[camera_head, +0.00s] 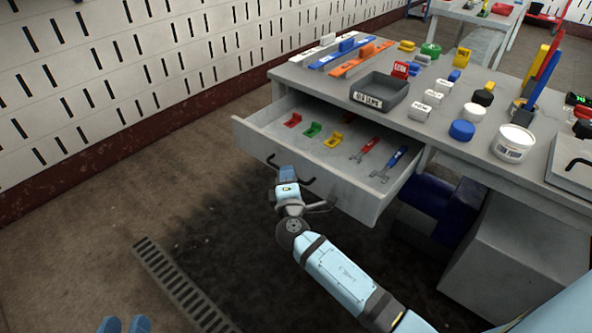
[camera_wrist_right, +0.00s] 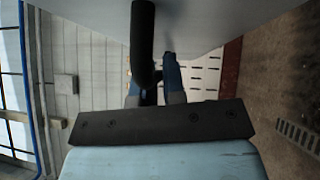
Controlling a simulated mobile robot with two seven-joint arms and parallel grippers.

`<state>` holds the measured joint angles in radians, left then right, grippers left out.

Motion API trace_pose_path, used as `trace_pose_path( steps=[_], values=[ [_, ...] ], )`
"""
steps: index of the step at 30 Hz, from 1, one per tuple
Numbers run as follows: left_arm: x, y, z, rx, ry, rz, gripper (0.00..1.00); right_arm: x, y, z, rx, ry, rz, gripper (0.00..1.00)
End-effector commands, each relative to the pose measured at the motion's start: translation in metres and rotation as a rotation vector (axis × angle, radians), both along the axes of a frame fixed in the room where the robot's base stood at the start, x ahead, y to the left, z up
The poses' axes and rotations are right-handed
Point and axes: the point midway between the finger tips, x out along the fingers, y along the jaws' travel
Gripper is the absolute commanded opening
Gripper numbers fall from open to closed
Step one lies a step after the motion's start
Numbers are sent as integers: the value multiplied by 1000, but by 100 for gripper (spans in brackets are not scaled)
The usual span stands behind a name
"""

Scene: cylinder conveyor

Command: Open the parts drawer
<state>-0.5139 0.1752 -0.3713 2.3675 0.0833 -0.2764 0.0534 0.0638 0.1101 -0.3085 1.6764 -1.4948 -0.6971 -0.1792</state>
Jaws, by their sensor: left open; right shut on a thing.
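The parts drawer (camera_head: 340,190) is pulled out from the grey workbench (camera_head: 434,132), and its inside shows. Its dark bar handle (camera_head: 308,181) is on the front panel. My right gripper (camera_head: 287,176) is shut on the handle, partly hiding it in the head view. In the right wrist view the black handle (camera_wrist_right: 143,42) passes between the blue fingers of my right gripper (camera_wrist_right: 153,92).
The drawer holds small red, green and yellow parts and two wrenches (camera_head: 388,165). A dark grey tray (camera_head: 379,94), a white tub (camera_head: 512,144) and several blocks stand on the bench. A floor grate (camera_head: 180,287) lies in open floor at left.

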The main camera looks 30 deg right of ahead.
Motion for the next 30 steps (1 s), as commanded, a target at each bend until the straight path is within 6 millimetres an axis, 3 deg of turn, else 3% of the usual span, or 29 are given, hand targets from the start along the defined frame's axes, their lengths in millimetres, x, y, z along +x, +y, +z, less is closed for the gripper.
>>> trace_pose_path(
  steps=[14,15,17,18,30],
  values=[
    [-1,1,2,3,-10,-5,43,-2,4,0,0,0,0,0],
    [-1,1,2,2,-9,-5,43,-2,4,0,0,0,0,20],
    [-1,1,1,3,-8,-4,43,-2,4,0,0,0,0,33],
    [-1,1,1,4,-6,-5,43,-2,4,0,0,0,0,36],
    [0,0,-2,-6,-3,2,43,-1,3,-1,0,0,0,36]
  ],
)
